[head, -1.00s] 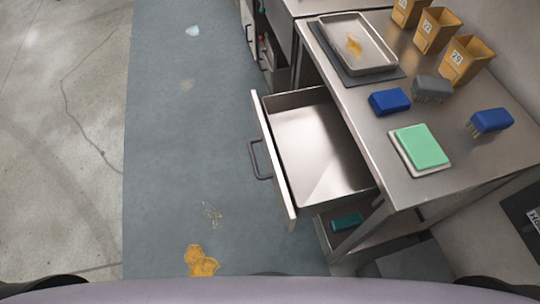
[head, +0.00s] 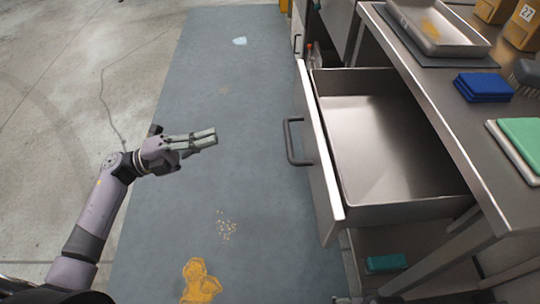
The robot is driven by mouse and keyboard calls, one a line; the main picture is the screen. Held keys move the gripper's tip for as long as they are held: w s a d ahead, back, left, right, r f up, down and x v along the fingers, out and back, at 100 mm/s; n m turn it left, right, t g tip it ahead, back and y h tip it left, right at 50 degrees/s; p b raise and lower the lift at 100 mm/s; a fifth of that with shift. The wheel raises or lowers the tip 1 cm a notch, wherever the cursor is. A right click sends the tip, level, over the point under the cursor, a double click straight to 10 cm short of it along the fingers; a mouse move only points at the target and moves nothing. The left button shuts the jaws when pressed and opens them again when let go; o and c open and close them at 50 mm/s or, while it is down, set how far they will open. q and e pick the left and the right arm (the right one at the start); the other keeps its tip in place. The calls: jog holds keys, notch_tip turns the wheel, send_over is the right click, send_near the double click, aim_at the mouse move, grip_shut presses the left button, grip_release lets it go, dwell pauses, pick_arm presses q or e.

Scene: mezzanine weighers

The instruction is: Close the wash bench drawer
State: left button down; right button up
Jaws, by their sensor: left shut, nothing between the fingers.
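The wash bench drawer (head: 318,150) stands pulled out from the steel wash bench (head: 440,105), its inside empty. Its dark bar handle (head: 293,142) is on the front panel, which faces left. My left gripper (head: 214,137) is shut and empty. It appears to the left of the handle in the head view, apart from it, with its fingers pointing right towards the drawer front. My right gripper does not show clearly.
On the bench are a tray (head: 440,48) with a yellow smear, blue pads (head: 484,86) and a green pad (head: 524,136). A teal block (head: 386,262) lies below. Yellow patches (head: 200,282) mark the grey floor mat (head: 170,215). The mat left of the drawer is otherwise mostly clear.

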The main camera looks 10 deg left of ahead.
pick_arm(q)
jog(key=w+d+r+m+g, duration=0.1)
jog(key=d+r+m+g, duration=0.1)
jog(key=d, duration=1.2)
jog(key=shift+w+r+m+g+p, duration=0.3)
jog(key=shift+w+r+p, duration=0.05)
jog(key=shift+r, duration=0.2)
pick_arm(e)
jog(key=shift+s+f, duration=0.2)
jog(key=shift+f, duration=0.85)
pick_arm(q)
jog(key=shift+d, duration=0.1)
